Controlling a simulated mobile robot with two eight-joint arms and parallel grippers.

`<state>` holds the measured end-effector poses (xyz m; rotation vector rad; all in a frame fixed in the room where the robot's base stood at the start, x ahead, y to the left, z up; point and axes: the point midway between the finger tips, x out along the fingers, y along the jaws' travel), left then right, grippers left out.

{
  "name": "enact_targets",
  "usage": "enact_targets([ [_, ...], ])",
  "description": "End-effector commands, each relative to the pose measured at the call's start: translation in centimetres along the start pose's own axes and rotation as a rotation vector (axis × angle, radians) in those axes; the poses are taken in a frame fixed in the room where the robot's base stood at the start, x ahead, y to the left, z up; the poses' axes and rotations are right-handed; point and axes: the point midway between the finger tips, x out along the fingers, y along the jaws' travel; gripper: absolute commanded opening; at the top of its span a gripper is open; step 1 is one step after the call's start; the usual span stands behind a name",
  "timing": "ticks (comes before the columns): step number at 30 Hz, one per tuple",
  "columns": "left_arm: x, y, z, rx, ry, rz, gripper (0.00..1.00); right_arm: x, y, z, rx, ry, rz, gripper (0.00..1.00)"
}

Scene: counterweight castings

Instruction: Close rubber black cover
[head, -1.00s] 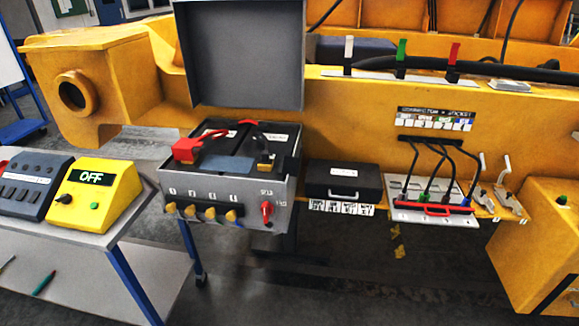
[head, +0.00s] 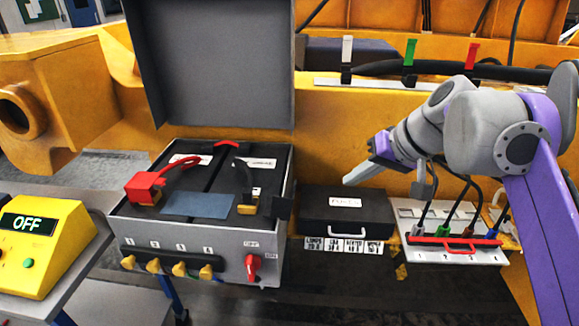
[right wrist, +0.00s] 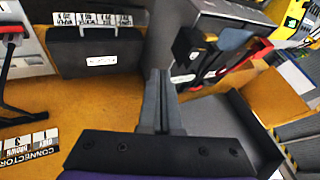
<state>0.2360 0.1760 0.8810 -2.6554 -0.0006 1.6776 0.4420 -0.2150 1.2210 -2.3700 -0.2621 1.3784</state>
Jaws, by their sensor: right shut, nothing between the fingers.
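The black rubber cover (head: 282,207) looks like a dark square flap at the right rim of the open grey box (head: 190,236). It appears folded open, beside a brass-coloured terminal (head: 247,207) with a black cable, which is left uncovered. In the right wrist view the black cover (right wrist: 188,48) shows just beyond my fingers, to the upper right. My right gripper (head: 350,180) is shut and empty, above the black case and to the right of the box, apart from the cover. It also shows in the right wrist view (right wrist: 160,82). My left gripper is out of view.
The box's grey lid (head: 212,65) stands open behind it. A red cover (head: 146,188) sits on the left terminal. A black case (head: 345,212) lies below my right gripper. A connector panel (head: 455,245) with cables stands right, and a yellow OFF unit (head: 40,240) left.

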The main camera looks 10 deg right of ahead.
Motion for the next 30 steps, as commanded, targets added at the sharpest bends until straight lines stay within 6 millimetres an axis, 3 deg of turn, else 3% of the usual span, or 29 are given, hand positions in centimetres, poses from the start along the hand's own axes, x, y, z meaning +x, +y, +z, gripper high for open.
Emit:
enact_targets([
  [3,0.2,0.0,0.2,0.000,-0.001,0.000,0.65,-0.8,-0.2,-1.2,0.008,0.013,-0.020,0.00],
  [7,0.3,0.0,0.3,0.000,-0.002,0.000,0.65,-0.1,-0.4,-1.4,0.007,0.015,-0.025,0.00],
  [21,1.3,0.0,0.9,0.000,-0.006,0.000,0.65,9.2,-0.6,-1.4,0.007,0.014,-0.024,0.00],
  [25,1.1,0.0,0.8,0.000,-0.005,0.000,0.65,9.8,-2.7,-1.6,0.004,0.014,-0.026,0.00],
  [30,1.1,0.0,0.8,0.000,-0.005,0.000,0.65,10.3,-4.0,-1.7,0.007,0.016,-0.023,0.00],
])
